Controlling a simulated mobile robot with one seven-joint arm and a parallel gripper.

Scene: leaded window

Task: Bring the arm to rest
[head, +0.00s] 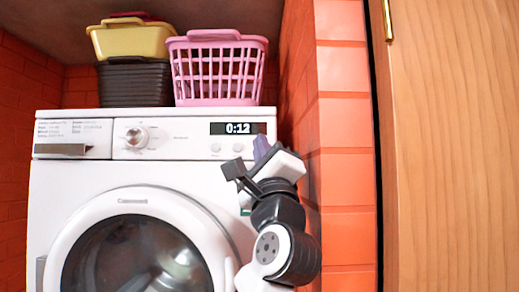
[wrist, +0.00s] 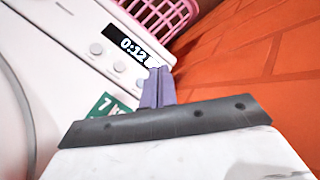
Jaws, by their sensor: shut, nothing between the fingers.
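My gripper (head: 263,149) is raised at the right front of the washing machine, beside the red tiled wall. Its purple fingers are together and hold nothing; they also show in the wrist view (wrist: 157,88). My arm comes up from the bottom of the head view, in front of the machine's right edge. In the wrist view the fingers point toward the panel near the lit display. I cannot tell whether they touch the panel.
The white washing machine (head: 85,180) has a round door that looks closed and a display (head: 238,128) reading 0:12. A pink basket (head: 218,70) and stacked yellow (head: 131,41) and dark (head: 135,84) baskets stand on top. A tiled wall (head: 346,180) and wooden door (head: 455,150) are at right.

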